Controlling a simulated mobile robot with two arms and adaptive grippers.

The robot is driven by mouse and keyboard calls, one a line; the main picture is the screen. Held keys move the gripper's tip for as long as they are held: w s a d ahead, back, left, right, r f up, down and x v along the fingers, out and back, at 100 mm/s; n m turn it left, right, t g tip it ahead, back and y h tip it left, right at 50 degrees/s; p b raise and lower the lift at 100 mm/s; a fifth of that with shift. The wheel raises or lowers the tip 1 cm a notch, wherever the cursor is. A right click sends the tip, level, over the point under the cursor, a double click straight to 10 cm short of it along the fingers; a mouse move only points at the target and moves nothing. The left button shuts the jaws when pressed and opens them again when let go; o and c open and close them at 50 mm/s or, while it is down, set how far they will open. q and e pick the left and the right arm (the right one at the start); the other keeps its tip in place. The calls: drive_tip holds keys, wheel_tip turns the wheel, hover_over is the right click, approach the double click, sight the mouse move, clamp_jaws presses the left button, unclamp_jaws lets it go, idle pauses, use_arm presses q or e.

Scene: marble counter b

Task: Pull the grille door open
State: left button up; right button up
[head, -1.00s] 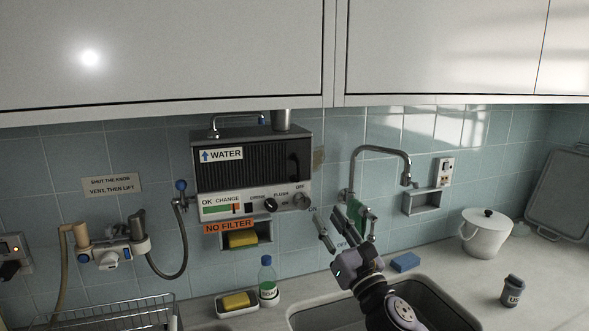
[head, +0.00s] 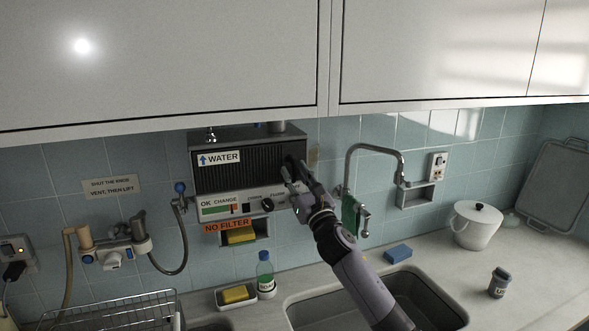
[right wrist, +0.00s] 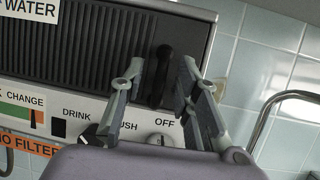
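The grille door (head: 240,172) is the dark ribbed front of the wall-mounted water unit, under a WATER label. It looks closed. It also fills the upper left of the right wrist view (right wrist: 95,45). Its black upright handle (right wrist: 160,80) is near the door's right edge. My right gripper (head: 294,171) is at the right end of the grille. In the right wrist view its open fingers stand on either side of the handle, with gaps visible on both sides. In the head view the gripper partly hides the handle. My left gripper is out of view.
The unit's control strip (head: 225,207) with knobs lies just below the door. A faucet (head: 375,149) stands right of the unit. White cabinets (head: 160,60) overhang above.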

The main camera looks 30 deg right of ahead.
drive_tip(key=shift+w+r, duration=0.1)
drive_tip(key=shift+w, duration=0.15)
drive_tip(key=shift+c, duration=0.5)
clamp_jaws()
idle(0.4)
